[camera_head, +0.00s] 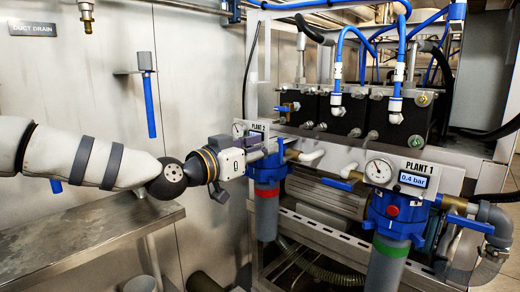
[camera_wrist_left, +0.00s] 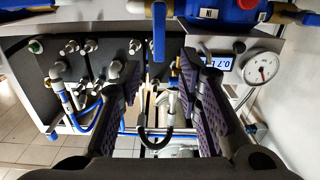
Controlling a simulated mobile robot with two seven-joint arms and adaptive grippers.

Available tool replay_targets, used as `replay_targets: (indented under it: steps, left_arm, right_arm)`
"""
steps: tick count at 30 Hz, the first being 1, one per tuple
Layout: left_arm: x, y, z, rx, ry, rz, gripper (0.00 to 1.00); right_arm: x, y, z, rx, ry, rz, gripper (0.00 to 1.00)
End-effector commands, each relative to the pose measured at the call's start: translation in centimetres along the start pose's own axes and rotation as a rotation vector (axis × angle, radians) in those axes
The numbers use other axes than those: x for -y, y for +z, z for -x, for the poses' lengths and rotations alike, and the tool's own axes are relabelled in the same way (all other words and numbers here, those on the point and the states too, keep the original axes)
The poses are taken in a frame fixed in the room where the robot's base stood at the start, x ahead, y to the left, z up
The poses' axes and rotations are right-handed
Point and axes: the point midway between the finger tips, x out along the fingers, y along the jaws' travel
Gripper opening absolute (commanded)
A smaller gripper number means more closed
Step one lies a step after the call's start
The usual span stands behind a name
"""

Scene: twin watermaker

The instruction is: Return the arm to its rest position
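My left arm (camera_head: 90,160) reaches in from the left in the head view, stretched out roughly level. My left gripper (camera_head: 268,152) is at its end, in front of the Plant 2 panel (camera_head: 240,128), and hides part of it. In the left wrist view the two dark fingers of my left gripper (camera_wrist_left: 160,68) stand apart, with nothing held between them. A blue valve handle (camera_wrist_left: 158,32) shows just past the fingertips; whether they touch it I cannot tell. My right gripper is in neither view.
The Plant 2 filter housing (camera_head: 267,205) hangs just below the gripper. The Plant 1 panel (camera_head: 412,173) with its gauge and 0.4 bar display is to the right. A metal bench (camera_head: 80,240) lies below the arm. A blue-handled pipe (camera_head: 149,100) hangs on the wall behind.

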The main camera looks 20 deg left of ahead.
Motion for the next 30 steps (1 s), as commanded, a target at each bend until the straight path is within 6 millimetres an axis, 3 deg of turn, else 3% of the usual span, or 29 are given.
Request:
replay_targets:
  steps: [4, 16, 18, 20, 23, 24, 26, 27, 29, 30]
  left_arm:
    - [-0.1, 0.0, 0.9, 0.001, 0.002, 0.0, 0.32]
    - [-0.2, 0.2, 0.9, 0.004, 0.004, 0.0, 0.32]
    - [-0.8, 1.4, 0.9, 0.032, 0.012, 0.011, 0.32]
    - [-2.0, 4.3, 1.0, 0.095, 0.029, 0.036, 0.32]
    - [-5.4, 12.4, 2.3, 0.278, 0.059, 0.111, 0.32]
    - [-6.8, 16.0, 3.4, 0.365, 0.068, 0.145, 0.32]
    - [-8.9, 21.2, 5.7, 0.496, 0.072, 0.196, 0.32]
    - [-10.2, 24.5, 7.6, 0.583, 0.071, 0.227, 0.32]
    - [-12.1, 29.2, 11.0, 0.718, 0.062, 0.273, 0.32]
    - [-13.2, 32.0, 13.6, 0.809, 0.051, 0.299, 0.32]
  right_arm:
    - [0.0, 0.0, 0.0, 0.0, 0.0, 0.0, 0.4]
    - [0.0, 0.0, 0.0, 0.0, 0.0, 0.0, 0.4]
    - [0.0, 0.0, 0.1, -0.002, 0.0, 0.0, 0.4]
    - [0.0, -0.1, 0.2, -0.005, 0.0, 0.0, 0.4]
    - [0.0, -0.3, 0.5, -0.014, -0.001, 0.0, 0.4]
    - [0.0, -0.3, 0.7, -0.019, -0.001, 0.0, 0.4]
    - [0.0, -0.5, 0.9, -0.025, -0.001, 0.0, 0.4]
    - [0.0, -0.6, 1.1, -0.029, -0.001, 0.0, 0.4]
    - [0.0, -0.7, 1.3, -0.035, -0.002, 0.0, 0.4]
    - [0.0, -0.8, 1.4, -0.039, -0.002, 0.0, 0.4]
